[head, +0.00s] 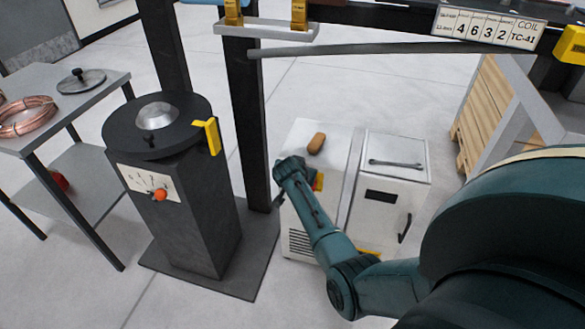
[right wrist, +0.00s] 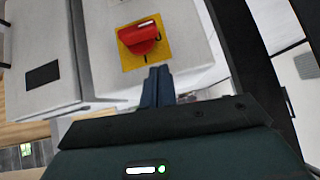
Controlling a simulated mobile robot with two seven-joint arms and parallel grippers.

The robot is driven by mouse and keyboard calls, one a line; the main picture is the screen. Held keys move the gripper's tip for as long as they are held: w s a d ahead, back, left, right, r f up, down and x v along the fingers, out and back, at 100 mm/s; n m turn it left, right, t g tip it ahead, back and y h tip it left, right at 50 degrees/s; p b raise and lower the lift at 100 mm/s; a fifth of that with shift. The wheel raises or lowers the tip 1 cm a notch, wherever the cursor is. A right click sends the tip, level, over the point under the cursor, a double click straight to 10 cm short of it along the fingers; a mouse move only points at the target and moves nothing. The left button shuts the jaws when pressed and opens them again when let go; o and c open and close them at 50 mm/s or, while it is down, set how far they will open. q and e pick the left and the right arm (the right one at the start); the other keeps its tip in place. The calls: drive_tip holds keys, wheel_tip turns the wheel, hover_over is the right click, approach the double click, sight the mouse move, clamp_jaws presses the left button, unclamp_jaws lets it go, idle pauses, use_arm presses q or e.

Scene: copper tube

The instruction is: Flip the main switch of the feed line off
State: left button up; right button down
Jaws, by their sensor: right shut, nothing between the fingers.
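The main switch is a red rotary knob (right wrist: 140,38) on a square yellow plate (right wrist: 128,60), set on the face of a white cabinet (right wrist: 188,32). In the head view a bit of its red and yellow (head: 318,181) shows beside my right wrist, which hides the rest. My right gripper (right wrist: 158,72) is shut and empty. Its fingertips point at the lower part of the yellow plate, just below the knob in the right wrist view; whether they touch it I cannot tell. My left gripper is not in view.
A second white cabinet (head: 386,180) with a handle on its lid stands to the right. A dark post (head: 247,120) and a black pedestal (head: 180,225) with an orange-red knob (head: 159,195) stand to the left. A grey table (head: 95,105) holds copper coils.

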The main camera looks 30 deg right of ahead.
use_arm(q)
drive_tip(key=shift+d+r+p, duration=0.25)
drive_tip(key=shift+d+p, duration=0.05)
drive_tip(key=shift+p, duration=0.45)
use_arm(e)
drive_tip(key=v, duration=0.8)
drive_tip(key=shift+f, duration=0.1)
